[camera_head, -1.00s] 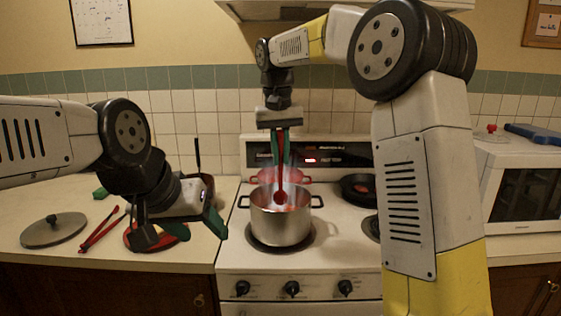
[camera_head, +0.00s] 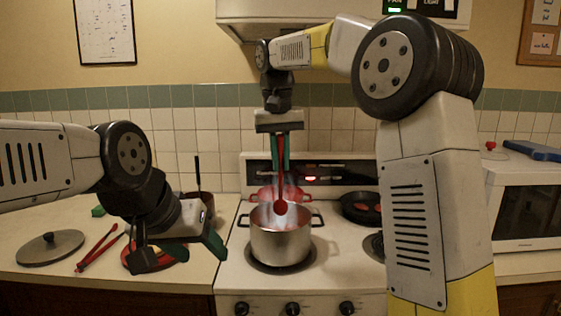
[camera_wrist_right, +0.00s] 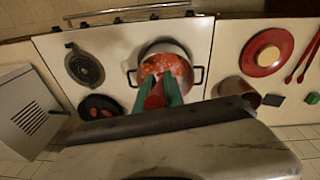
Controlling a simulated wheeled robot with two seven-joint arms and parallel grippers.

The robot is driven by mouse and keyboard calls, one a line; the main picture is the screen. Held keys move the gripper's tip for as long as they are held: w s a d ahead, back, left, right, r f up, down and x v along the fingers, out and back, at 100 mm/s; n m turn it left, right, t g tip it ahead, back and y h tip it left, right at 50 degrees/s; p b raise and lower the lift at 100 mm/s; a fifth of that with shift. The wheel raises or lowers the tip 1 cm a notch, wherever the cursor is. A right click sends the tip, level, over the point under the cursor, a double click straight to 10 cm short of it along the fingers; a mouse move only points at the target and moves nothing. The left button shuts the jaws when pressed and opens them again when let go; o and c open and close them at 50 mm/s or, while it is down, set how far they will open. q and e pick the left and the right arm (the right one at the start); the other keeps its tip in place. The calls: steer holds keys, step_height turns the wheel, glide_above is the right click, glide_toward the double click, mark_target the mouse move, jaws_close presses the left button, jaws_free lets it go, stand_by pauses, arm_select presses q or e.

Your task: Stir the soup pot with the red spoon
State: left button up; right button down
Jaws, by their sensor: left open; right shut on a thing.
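The steel soup pot (camera_head: 280,244) stands on the front left burner; its orange-red soup (camera_wrist_right: 176,66) shows in the right wrist view. My right gripper (camera_head: 280,160) points down above the pot, its green fingers shut on the handle of the red spoon (camera_head: 281,206). The spoon hangs upright with its bowl at about the height of the pot's rim; I cannot tell whether it touches the soup. In the right wrist view the red spoon (camera_wrist_right: 155,98) lies between the fingers over the pot. My left gripper (camera_head: 188,249) is open and empty above the left counter.
A red pot (camera_head: 290,192) stands behind the soup pot. A black frying pan (camera_head: 358,207) is on the back right burner. The left counter holds a lid (camera_head: 50,248), red tongs (camera_head: 98,248), a red plate (camera_wrist_right: 265,50) and a dark pot. A microwave (camera_head: 525,210) stands right.

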mark_target(281, 140)
steer(key=shift+r, duration=2.5)
